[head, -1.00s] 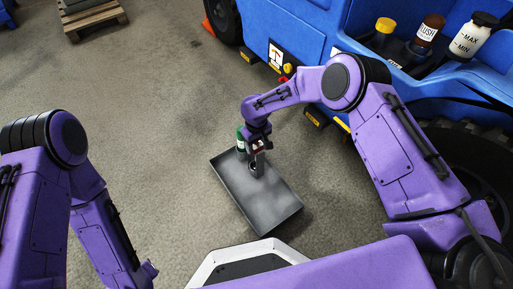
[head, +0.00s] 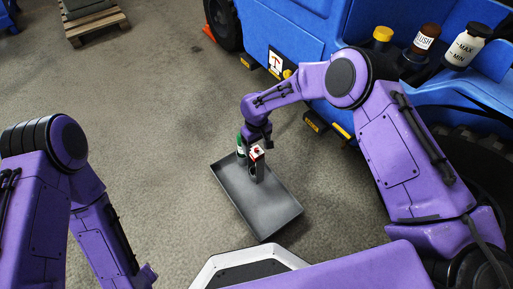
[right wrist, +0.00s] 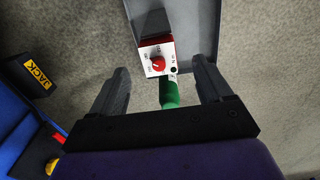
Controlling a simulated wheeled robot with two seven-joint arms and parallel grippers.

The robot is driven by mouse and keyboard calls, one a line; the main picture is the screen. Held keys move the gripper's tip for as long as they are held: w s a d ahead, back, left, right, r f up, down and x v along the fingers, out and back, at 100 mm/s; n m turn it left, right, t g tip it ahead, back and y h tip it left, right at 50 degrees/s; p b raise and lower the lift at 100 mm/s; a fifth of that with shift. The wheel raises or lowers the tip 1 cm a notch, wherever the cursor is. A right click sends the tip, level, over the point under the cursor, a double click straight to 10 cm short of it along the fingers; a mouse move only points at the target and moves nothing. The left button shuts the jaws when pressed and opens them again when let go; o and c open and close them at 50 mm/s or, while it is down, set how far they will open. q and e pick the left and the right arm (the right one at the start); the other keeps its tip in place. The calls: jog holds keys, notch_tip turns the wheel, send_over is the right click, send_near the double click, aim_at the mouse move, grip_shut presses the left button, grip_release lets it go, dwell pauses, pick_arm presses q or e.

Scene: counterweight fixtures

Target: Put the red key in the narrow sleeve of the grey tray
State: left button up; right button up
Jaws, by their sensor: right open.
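The grey tray (head: 283,207) lies on the floor, with a narrow upright grey sleeve (head: 260,170) near its far end. A red round handle on a small white face with red edges (right wrist: 158,62), which looks like the red key, sits at the top of the sleeve. How deep it sits is hidden. In the head view this red and white top (head: 257,152) is just below my right gripper (head: 264,137). In the right wrist view my right gripper (right wrist: 160,66) is open, with its fingers apart on either side of the red-handled top. My left gripper is out of view.
A green bottle (head: 240,146) stands close beside the sleeve, and also shows in the right wrist view (right wrist: 169,93). A blue vehicle (head: 310,60) with several bottles fills the right side. The tray's near part is empty. A pallet (head: 92,22) lies far left.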

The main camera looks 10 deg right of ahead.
notch_tip(320, 180, up, 7)
jog(key=p, duration=0.1)
jog(key=shift+p, duration=0.35)
jog(key=shift+s+f, duration=0.15)
jog(key=shift+f, duration=0.05)
jog(key=s+d+f+m+t+y, duration=0.1)
jog(key=s+d+f+m, duration=0.15)
jog(key=s+f, duration=0.55)
jog(key=s+d+f+m+y, duration=0.15)
jog(key=s+f+m, duration=0.3)
jog(key=s, duration=0.55)
jog(key=s+d+r+m+t+h, duration=0.1)
jog(key=s+d+m+h, duration=0.15)
jog(key=s+d, duration=0.55)
jog(key=s+d+r+m+t+h, duration=0.1)
jog(key=s+d+r+m+h, duration=0.1)
jog(key=s+d+h, duration=0.4)
notch_tip(320, 180, up, 30)
jog(key=s+d+y+p, duration=0.1)
jog(key=y+p, duration=0.1)
jog(key=p, duration=2.8)
jog(key=shift+s, duration=0.4)
